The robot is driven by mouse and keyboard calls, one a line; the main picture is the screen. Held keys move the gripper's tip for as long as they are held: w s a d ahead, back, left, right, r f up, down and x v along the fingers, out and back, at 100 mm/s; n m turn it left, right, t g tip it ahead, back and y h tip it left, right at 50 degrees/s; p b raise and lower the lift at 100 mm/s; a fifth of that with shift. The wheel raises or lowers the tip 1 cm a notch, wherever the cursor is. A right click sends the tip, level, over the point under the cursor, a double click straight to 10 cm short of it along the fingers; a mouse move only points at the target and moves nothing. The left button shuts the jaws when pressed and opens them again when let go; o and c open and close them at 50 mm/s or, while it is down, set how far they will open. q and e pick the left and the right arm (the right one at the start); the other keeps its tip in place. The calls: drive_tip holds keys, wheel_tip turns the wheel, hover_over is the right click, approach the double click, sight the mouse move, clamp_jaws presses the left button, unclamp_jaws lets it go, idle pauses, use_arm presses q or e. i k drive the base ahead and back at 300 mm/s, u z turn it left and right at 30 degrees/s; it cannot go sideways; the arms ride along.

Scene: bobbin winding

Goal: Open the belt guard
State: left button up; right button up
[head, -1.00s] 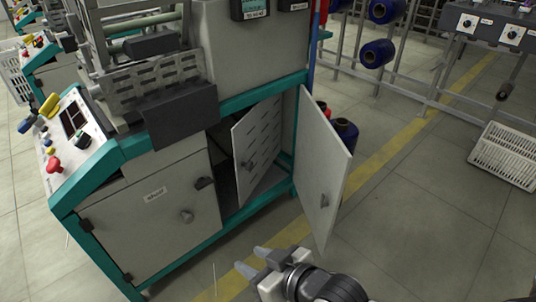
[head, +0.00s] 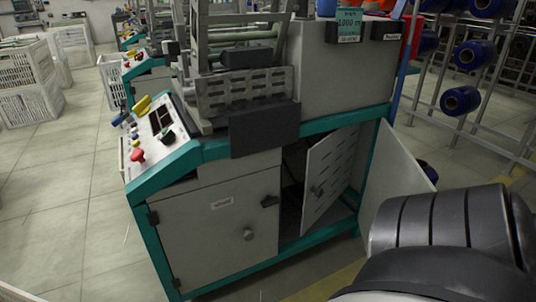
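The belt guard, which I take to be the slotted grey panel (head: 329,178) with a dark latch, stands at an angle in the open right bay of the teal-framed machine. Dark space shows at its left edge, so it looks swung partly out. The outer cabinet door (head: 391,172) stands open to its right, its lower part hidden behind my dark arm links at the lower right. Neither gripper shows in the head view, and no finger is seen at the guard.
A closed left cabinet door (head: 215,228) with a round knob is beside the bay. A control panel (head: 157,124) with a red button sits above left. A rack of blue bobbins (head: 460,101) stands at right. White crates (head: 28,104) stand at far left; floor between is clear.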

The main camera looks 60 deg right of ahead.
sight(330, 162)
drive_tip(key=u, duration=0.05)
drive_tip(key=i, duration=0.6)
drive_tip(key=z, duration=2.2)
drive_tip(key=i, duration=0.5)
drive_tip(key=z, duration=0.05)
